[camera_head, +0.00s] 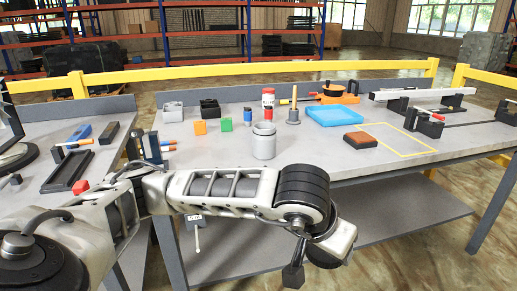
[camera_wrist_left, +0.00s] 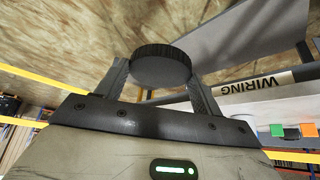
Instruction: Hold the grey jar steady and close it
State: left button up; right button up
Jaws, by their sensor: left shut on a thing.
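The grey jar (camera_head: 263,143) stands upright near the front edge of the workbench in the head view, and no lid shows on top of it. In the left wrist view my left gripper (camera_wrist_left: 158,82) is shut on a dark round lid (camera_wrist_left: 160,63) with a ribbed rim, one finger on each side. In the head view my left arm reaches across in front of the bench; the gripper's fingers and the lid are not clear there. My right gripper is not in view.
Around the jar are a red-and-white container (camera_head: 268,100), a plunger-like tool (camera_head: 293,112), a blue tray (camera_head: 334,116), a green block (camera_head: 226,125) and an orange block (camera_head: 199,127). A brown-topped block (camera_head: 360,140) lies to the right. The bench (camera_head: 310,152) is bare just right of the jar.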

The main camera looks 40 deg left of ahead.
aim_at(264, 142)
jog(key=u, duration=1.3)
jog(key=i, duration=0.3)
